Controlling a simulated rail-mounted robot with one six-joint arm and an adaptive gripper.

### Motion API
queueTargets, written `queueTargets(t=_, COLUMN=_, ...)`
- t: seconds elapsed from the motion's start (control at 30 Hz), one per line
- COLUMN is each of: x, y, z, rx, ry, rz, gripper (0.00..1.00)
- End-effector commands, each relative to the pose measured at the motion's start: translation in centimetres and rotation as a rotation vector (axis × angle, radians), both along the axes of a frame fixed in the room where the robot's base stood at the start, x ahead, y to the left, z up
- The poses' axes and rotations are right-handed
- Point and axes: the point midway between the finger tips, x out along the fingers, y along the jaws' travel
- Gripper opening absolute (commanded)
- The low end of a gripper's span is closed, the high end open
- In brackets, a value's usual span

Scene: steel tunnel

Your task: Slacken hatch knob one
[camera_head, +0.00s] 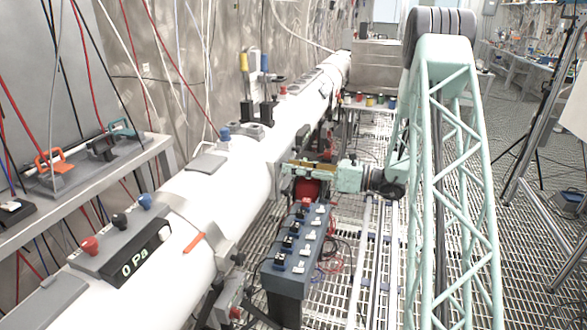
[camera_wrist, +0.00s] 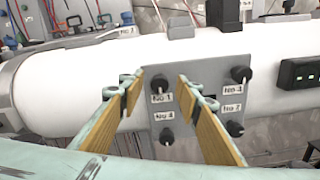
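In the wrist view a grey hatch plate (camera_wrist: 200,75) on the white pipe carries several black knobs. Hatch knob one (camera_wrist: 159,82), labelled No 1, is at its upper left. My gripper (camera_wrist: 160,85) is open, with wood-coloured finger pads on either side of knob one in the picture. I see no contact, and the depth gap cannot be told. Another knob (camera_wrist: 166,136) is below knob one, and two more (camera_wrist: 240,74) (camera_wrist: 235,129) are at the right. In the head view my gripper (camera_head: 302,166) is beside the pipe; the hatch knobs cannot be made out there.
The long white pipe (camera_head: 235,165) runs diagonally through the head view. A blue-grey switch box (camera_head: 291,262) stands below my gripper. A shelf (camera_head: 95,185) is at left. A green-lit black box (camera_wrist: 300,72) is right of the plate.

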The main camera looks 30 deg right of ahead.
Motion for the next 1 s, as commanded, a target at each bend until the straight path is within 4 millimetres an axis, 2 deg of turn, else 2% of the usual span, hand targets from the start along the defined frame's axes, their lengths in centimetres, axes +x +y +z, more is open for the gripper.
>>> queueTargets(t=0.23, x=0.01, y=0.01, z=0.0, rx=0.0, ry=0.0, rz=0.0, gripper=0.31)
queueTargets(t=0.5, x=-0.01, y=0.01, z=0.0, rx=0.0, ry=0.0, rz=0.0, gripper=0.07)
queueTargets(t=1.0, x=-0.03, y=0.02, z=-0.07, rx=-0.054, ry=-0.051, rz=0.0, gripper=0.07)
